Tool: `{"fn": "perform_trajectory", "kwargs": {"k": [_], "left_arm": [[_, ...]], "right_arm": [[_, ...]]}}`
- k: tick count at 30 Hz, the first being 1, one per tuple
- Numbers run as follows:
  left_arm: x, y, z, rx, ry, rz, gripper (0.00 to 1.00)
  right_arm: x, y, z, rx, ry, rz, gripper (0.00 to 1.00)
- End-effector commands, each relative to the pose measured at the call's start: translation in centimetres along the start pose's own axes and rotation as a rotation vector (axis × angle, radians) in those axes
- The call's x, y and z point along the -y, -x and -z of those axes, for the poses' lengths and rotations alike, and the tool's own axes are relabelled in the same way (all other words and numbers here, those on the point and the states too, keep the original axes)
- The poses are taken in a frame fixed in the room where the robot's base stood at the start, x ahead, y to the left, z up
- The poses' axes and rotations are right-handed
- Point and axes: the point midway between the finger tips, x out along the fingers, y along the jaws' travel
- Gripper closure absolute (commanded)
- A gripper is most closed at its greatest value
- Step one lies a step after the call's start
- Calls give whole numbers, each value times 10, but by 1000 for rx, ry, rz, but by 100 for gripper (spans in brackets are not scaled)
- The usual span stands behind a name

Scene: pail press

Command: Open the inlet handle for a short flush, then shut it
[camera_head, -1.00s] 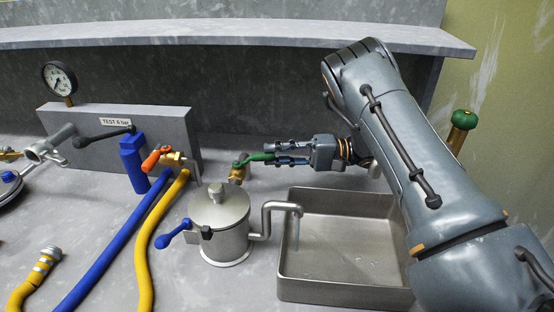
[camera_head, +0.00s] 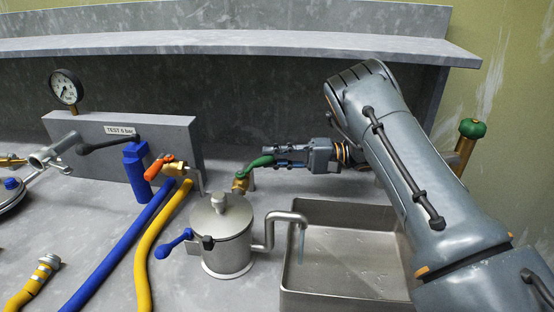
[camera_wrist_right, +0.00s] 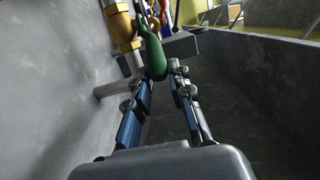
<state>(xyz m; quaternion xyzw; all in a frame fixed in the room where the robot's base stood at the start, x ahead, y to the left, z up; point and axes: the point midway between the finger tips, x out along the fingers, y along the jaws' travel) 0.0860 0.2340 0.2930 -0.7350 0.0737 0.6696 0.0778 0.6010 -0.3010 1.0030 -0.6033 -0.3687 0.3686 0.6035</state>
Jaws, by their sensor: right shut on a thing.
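The green inlet handle (camera_head: 262,162) sits on a brass valve (camera_head: 240,184) behind the steel pail (camera_head: 226,248). It slants up to the right. My right gripper (camera_head: 274,156) comes in from the right and is shut on the handle's free end. In the right wrist view the green handle (camera_wrist_right: 153,56) lies between the fingertips, with the brass fitting (camera_wrist_right: 121,27) beyond it. A bluish stream of water (camera_head: 300,244) hangs below the pail's bent outlet pipe (camera_head: 270,228), over the steel tray (camera_head: 345,296). My left gripper is not in view.
An orange handle (camera_head: 160,167), a blue valve block (camera_head: 136,166) and a gauge (camera_head: 66,87) stand to the left. Blue (camera_head: 122,240) and yellow (camera_head: 158,245) hoses run forward. A green knob (camera_head: 472,128) stands at far right. A shelf (camera_head: 240,41) spans the back.

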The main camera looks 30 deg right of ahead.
Motion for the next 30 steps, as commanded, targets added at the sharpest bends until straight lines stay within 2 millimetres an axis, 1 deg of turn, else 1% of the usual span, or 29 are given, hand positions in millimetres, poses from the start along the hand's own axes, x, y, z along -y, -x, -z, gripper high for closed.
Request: {"fn": "perform_trajectory", "kwargs": {"k": [5, 8, 16, 30], "left_arm": [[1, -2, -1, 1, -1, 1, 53], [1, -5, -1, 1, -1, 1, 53], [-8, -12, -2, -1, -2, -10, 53], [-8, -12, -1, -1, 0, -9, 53]], "right_arm": [[0, -3, 2, -1, 4, 2, 99], [0, -8, 8, 0, 6, 2, 99], [0, -24, 22, 1, 4, 2, 100], [0, -29, 25, 3, 3, 2, 100]]}}
